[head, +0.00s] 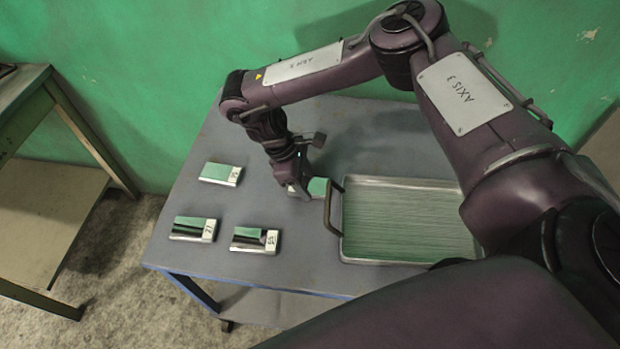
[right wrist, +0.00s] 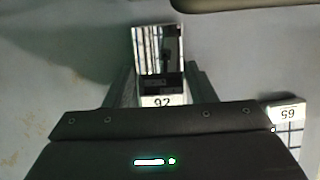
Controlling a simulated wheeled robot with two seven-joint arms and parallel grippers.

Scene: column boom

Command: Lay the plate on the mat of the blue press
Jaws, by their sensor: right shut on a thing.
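My right gripper (head: 299,186) is over the middle of the grey table, left of the tray's handle. It is shut on a small shiny plate (head: 318,187) with a white label. In the right wrist view the plate (right wrist: 157,48) sticks out beyond the fingers (right wrist: 160,88), and its label seems to read 92. Its face mirrors its surroundings. I cannot tell whether the plate touches the table or is just above it. No blue press and no mat show in these views. My left gripper is out of view.
Three similar labelled plates lie on the table (head: 270,290): one at the back left (head: 218,172), one at the front left (head: 190,227), one nearer the middle (head: 250,238). A shallow metal tray (head: 410,225) with an upright handle (head: 331,207) stands right. Another bench (head: 45,190) is far left.

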